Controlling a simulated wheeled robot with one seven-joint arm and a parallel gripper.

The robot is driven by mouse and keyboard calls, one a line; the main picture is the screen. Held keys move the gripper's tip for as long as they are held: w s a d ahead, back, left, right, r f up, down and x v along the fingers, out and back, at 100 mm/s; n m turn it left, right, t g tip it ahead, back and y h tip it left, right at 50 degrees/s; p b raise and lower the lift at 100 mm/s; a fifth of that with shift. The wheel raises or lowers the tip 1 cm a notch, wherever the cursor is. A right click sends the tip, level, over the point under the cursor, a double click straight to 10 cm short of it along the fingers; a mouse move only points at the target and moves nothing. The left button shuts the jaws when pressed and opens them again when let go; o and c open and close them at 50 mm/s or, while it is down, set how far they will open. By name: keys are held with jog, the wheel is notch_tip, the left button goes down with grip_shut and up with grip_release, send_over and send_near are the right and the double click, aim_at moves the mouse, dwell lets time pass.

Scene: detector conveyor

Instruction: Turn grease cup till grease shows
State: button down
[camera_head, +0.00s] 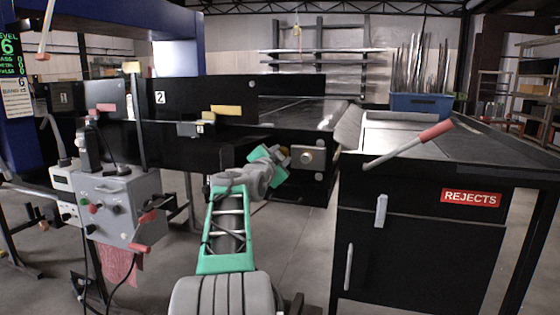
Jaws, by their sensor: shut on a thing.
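My arm reaches forward from the bottom middle to the end of the black conveyor frame (291,183). My gripper (281,155) is shut on the grease cup (285,151), a small brass-coloured piece that shows only partly beside the green gripper parts. Just right of it is a grey bearing block (307,158) with a round centre, fixed on the dark end of the frame. The rest of the cup is hidden by the gripper. I cannot make out any grease at this size.
A black rejects cabinet (408,260) with a red-and-white handled lever (410,144) stands close on the right. A grey control box (108,203) with knobs stands left. Black guard panels (185,98) run behind the arm.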

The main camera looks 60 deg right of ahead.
jog(key=c, duration=1)
grip_release()
jog(key=shift+o, duration=0.2)
jog(key=s+a, duration=0.1)
jog(key=a, duration=0.6)
jog(key=shift+a+b, duration=0.35)
jog(key=shift+a, duration=0.05)
jog(key=shift+s, duration=0.1)
